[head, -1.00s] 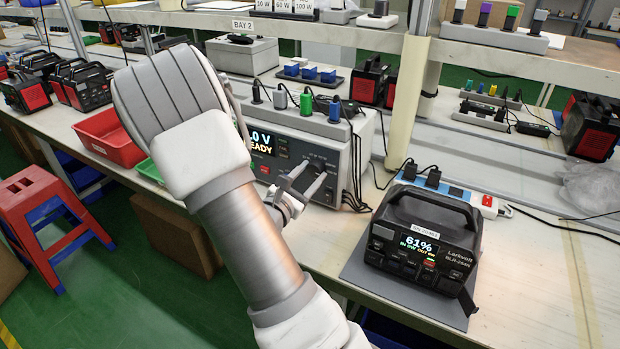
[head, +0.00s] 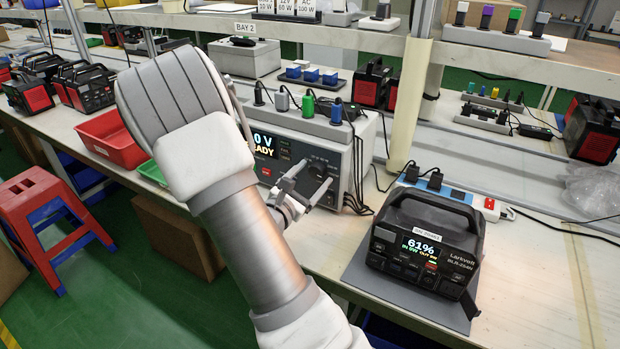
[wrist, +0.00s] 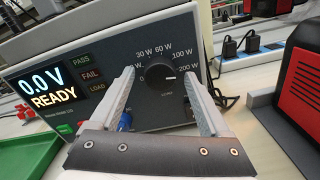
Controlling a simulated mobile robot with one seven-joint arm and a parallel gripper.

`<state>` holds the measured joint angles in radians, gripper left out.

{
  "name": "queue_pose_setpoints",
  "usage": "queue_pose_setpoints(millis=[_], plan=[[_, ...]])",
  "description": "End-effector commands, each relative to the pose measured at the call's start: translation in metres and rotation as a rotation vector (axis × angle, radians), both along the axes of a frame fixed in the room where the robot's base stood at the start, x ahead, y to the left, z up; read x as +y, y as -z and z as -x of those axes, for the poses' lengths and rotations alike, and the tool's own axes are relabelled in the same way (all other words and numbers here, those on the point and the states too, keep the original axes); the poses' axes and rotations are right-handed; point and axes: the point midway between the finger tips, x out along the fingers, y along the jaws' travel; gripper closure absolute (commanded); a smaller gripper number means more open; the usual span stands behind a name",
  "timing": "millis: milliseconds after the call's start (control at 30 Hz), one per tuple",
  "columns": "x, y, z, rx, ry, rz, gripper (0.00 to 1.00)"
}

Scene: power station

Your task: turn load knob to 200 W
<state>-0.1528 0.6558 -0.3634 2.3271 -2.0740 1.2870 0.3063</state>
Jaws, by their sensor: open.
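The load knob (wrist: 157,76) is a round dark dial on the grey tester's front panel, with wattage marks around its upper side. A pale mark on it points right, roughly toward the 200 W label (wrist: 188,68); the exact setting is hard to tell. In the head view the knob (head: 318,170) shows between my fingers. My gripper (wrist: 160,86) is open, one finger on each side of the knob, and I see no clear contact. It also shows in the head view (head: 312,182). The tester's display (wrist: 47,90) reads 0.0 V READY. The left finger partly covers a low-wattage label.
A black power station (head: 425,245) reading 61% stands on a grey mat right of the tester. Cables hang between them. Red (head: 108,138) and green (head: 152,172) bins lie to the left. Coloured plugs (head: 308,104) stand on top of the tester. A shelf runs above.

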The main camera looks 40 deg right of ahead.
Motion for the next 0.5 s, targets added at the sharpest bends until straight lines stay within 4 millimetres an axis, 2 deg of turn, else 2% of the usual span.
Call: queue_pose_setpoints(millis=[133, 233, 500], plan=[[0.007, 0.000, 0.002, 0.000, -0.001, -0.001, 0.20], [0.021, -0.001, 0.007, 0.001, -0.004, -0.002, 0.20], [0.081, -0.002, 0.032, 0.002, -0.007, 0.000, 0.20]])
